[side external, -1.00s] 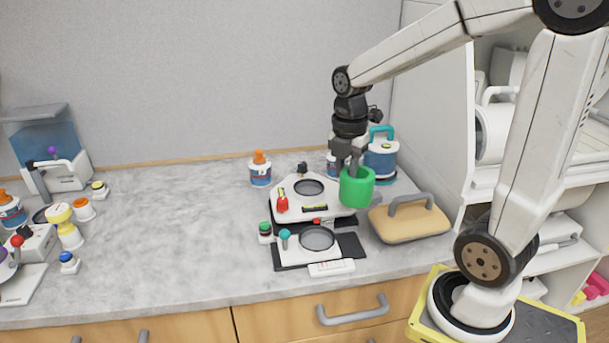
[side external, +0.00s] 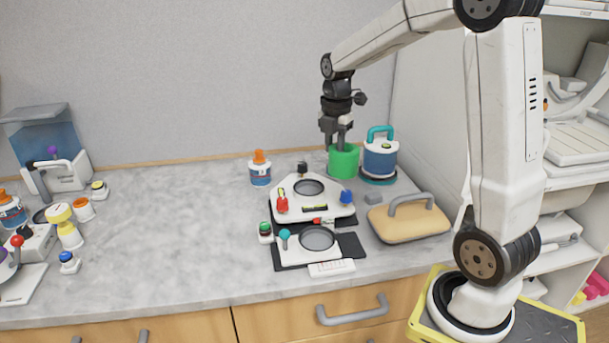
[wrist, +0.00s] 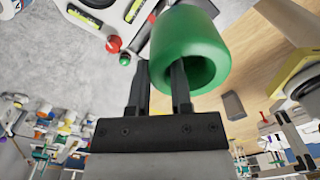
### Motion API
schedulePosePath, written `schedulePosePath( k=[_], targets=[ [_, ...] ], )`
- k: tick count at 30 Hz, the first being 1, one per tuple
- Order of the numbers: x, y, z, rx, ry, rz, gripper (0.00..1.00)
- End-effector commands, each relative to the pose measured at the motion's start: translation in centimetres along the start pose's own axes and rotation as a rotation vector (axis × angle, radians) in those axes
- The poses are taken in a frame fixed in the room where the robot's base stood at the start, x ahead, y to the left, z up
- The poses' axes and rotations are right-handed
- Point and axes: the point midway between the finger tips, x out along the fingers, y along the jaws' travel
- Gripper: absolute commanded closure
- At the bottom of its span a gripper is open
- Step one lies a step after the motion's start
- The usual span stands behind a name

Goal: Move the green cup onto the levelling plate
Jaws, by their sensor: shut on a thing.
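The green cup (side external: 343,163) is held upright by my gripper (side external: 340,146) behind the right back part of the levelling plate. In the wrist view one finger is inside the green cup (wrist: 185,28) and the other outside, shut on its wall. The levelling plate (side external: 292,211) is a white stand with a round dark-ringed disc, a bubble level and red, blue and black knobs. I cannot tell the cup's exact height above the bench. Part of a white device with level vials (wrist: 93,12) shows at the wrist view's top left.
A blue jar with a teal handle (side external: 380,160) stands close right of the cup. A smaller white device (side external: 295,252) lies in front of the plate. A tan block with a grey handle (side external: 408,222) is at right, an orange-capped bottle (side external: 260,170) at left. The bench's left middle is clear.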

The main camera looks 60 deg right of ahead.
Motion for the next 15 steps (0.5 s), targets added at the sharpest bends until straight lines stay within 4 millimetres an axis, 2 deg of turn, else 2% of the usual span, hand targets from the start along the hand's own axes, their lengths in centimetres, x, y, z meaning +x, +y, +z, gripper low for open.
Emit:
schedulePosePath(
  k=[15],
  targets=[
    [2.6, 5.4, 2.0, -0.001, 0.0, -0.001, 1.0]
  ],
)
